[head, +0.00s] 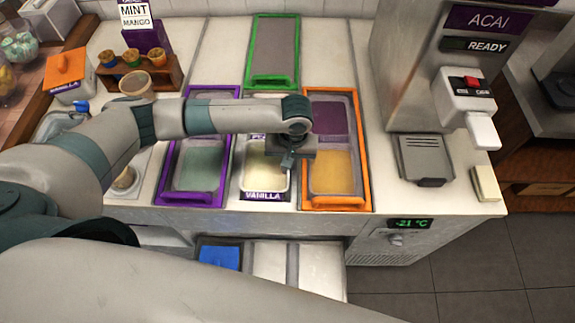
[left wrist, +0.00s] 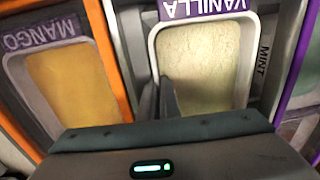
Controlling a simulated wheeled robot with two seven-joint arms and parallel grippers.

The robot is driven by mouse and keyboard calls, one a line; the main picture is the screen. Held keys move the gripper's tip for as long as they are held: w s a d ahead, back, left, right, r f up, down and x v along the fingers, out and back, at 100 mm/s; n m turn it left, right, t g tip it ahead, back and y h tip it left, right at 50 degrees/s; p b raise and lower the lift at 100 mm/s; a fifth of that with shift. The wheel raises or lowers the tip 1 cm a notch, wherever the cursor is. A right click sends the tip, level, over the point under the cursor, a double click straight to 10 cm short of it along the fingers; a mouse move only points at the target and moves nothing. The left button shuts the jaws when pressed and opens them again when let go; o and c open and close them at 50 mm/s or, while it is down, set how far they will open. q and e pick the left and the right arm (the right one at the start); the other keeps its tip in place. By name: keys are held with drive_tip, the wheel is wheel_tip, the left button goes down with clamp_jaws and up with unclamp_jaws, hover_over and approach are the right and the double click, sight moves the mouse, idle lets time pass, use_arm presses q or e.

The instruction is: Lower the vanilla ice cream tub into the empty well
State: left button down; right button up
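The vanilla ice cream tub (head: 264,178) is white with pale cream ice cream and a purple VANILLA label at its front. It is at the middle well, between the purple-framed and orange-framed wells; whether it rests on the bottom is hidden. It fills most of the left wrist view's upper right (left wrist: 205,65). My left gripper (head: 290,158) points down at the tub's right edge. In the left wrist view its two dark fingers (left wrist: 159,98) are close together, one on either side of the tub's rim. My right gripper is not in view.
The orange frame (head: 366,160) holds mango and a purple tub; the purple frame (head: 166,180) holds a mint tub. A green frame (head: 250,60) lies behind. The acai machine (head: 470,90) stands right. A wooden cone rack (head: 140,76) stands back left.

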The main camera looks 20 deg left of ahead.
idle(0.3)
use_arm(q)
drive_tip(key=c, duration=1.9)
unclamp_jaws()
drive_tip(key=shift+s+f, duration=0.1)
drive_tip(key=shift+d, duration=0.1)
drive_tip(key=shift+r, duration=0.7)
drive_tip(key=r+b, duration=0.1)
drive_tip(key=r, duration=0.4)
drive_tip(key=r+b, duration=0.1)
drive_tip(key=r, duration=0.4)
drive_tip(key=d+r+b, duration=0.1)
drive_tip(key=r, duration=0.5)
drive_tip(key=shift+w, duration=0.25)
drive_tip(key=shift+s, duration=0.1)
